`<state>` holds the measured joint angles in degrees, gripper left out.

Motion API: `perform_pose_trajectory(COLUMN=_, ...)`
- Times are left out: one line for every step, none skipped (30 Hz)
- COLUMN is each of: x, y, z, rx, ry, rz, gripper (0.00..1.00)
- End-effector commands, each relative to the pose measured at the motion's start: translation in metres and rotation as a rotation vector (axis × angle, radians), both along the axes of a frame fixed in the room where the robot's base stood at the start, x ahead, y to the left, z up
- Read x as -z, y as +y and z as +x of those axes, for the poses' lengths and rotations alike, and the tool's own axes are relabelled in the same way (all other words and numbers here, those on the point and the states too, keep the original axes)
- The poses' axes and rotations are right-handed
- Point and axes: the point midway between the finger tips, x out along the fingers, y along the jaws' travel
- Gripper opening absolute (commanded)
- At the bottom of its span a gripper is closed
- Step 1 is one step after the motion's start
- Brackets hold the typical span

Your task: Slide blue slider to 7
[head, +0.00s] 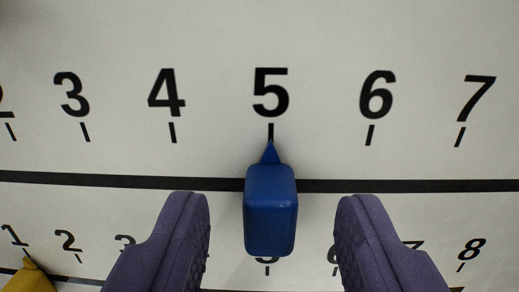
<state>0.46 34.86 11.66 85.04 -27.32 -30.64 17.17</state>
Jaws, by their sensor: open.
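The blue slider (270,209) sits on the upper dark track (400,186) in the middle of the head view. Its pointed tip is just under the tick mark of the 5 (270,93). The 7 (474,101) is on the same upper scale, to the right of the slider. My gripper (271,215) is open, with one purple finger to the left of the slider and one to the right. There is a visible gap between the slider and each finger.
A yellow slider (29,279) is at the lower left, on a second scale near its 1. The fingers and the blue slider cover parts of that lower scale. The upper track looks clear on both sides of the blue slider.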

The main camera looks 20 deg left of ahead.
Motion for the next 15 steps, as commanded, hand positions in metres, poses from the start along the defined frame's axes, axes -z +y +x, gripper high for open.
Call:
perform_pose_trajectory(x=0.0, y=0.003, z=0.007, rx=0.0, ry=0.001, rz=0.0, gripper=0.49)
perform_pose_trajectory(x=-0.001, y=0.004, z=0.011, rx=0.0, ry=0.0, rz=0.0, gripper=0.49)
perform_pose_trajectory(x=-0.001, y=0.006, z=0.015, rx=0.0, ry=-0.001, rz=0.0, gripper=0.49)
perform_pose_trajectory(x=-0.001, y=0.007, z=0.018, rx=0.0, ry=0.0, rz=0.0, gripper=0.49)
perform_pose_trajectory(x=-0.001, y=0.008, z=0.02, rx=0.0, ry=0.0, rz=0.0, gripper=0.49)
perform_pose_trajectory(x=-0.001, y=0.009, z=0.021, rx=0.001, ry=0.0, rz=0.0, gripper=0.49)
perform_pose_trajectory(x=-0.001, y=0.009, z=0.022, rx=0.001, ry=0.0, rz=0.0, gripper=0.49)
perform_pose_trajectory(x=-0.001, y=0.01, z=0.023, rx=0.001, ry=0.0, rz=0.0, gripper=0.49)
perform_pose_trajectory(x=-0.001, y=0.01, z=0.023, rx=0.001, ry=0.001, rz=0.0, gripper=0.49)
perform_pose_trajectory(x=-0.001, y=0.01, z=0.023, rx=0.001, ry=0.001, rz=0.0, gripper=0.49)
perform_pose_trajectory(x=-0.001, y=0.01, z=0.023, rx=0.001, ry=0.0, rz=0.0, gripper=0.49)
perform_pose_trajectory(x=-0.001, y=0.01, z=0.023, rx=0.001, ry=0.001, rz=0.0, gripper=0.49)
perform_pose_trajectory(x=-0.001, y=0.01, z=0.023, rx=0.001, ry=0.0, rz=0.0, gripper=0.49)
perform_pose_trajectory(x=-0.001, y=0.01, z=0.023, rx=0.001, ry=0.0, rz=0.0, gripper=0.49)
perform_pose_trajectory(x=-0.001, y=0.01, z=0.023, rx=0.001, ry=0.0, rz=0.0, gripper=0.42)
